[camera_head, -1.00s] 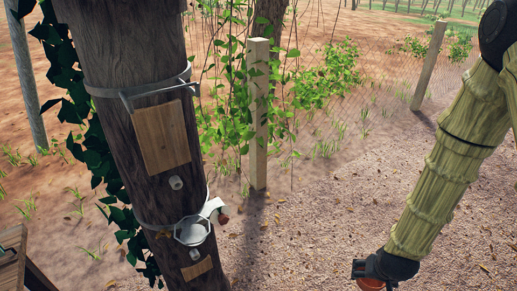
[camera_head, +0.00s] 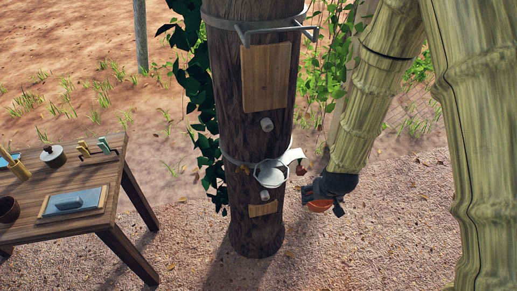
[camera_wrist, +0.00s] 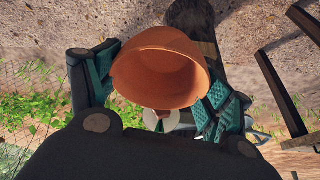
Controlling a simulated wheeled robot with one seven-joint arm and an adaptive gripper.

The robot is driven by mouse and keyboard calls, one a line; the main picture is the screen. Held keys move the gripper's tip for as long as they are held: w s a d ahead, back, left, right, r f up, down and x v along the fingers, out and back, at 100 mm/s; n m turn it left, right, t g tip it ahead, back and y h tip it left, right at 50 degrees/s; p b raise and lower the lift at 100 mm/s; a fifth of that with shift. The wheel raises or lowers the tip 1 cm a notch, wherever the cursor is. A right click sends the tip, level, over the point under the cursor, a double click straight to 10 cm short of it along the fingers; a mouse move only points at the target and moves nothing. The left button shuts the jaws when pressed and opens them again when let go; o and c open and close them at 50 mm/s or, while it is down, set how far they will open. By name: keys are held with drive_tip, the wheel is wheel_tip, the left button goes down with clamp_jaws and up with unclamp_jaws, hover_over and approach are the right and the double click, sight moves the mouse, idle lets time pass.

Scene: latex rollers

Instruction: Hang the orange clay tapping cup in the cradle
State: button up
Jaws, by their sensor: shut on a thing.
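My gripper (camera_head: 322,196) is shut on the orange clay tapping cup (camera_head: 319,205), just right of the trunk. The wrist view shows the cup (camera_wrist: 160,72) between the two teal-padded fingers, its open mouth partly visible. The cradle (camera_head: 271,174) is a pale metal ring strapped to the trunk (camera_head: 269,80), left of my gripper and slightly higher in the picture. A pale curved arm (camera_head: 292,157) with a small reddish end stands at its right side. The cup is apart from the cradle. In the wrist view the cup hides most of what lies behind it.
A metal bracket (camera_head: 277,32) and wooden panels (camera_head: 265,77) are on the trunk. Gravel ground around the trunk is open.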

drive_tip(key=w+a+r+n+y, duration=0.1)
drive_tip(key=w+a+r+n, duration=0.2)
drive_tip(key=a+r, duration=0.3)
drive_tip(key=w+a+r+n+g+y, duration=0.1)
drive_tip(key=w+a+r+n, duration=0.3)
drive_tip(key=a, duration=0.6)
wheel_tip(320, 180, up, 2)
drive_tip(key=shift+w, duration=0.4)
drive_tip(key=shift+d, duration=0.1)
drive_tip(key=shift+f+b, duration=1.65)
drive_tip(key=shift+f, duration=2)
drive_tip(key=shift+y, duration=0.3)
drive_tip(key=o, duration=1)
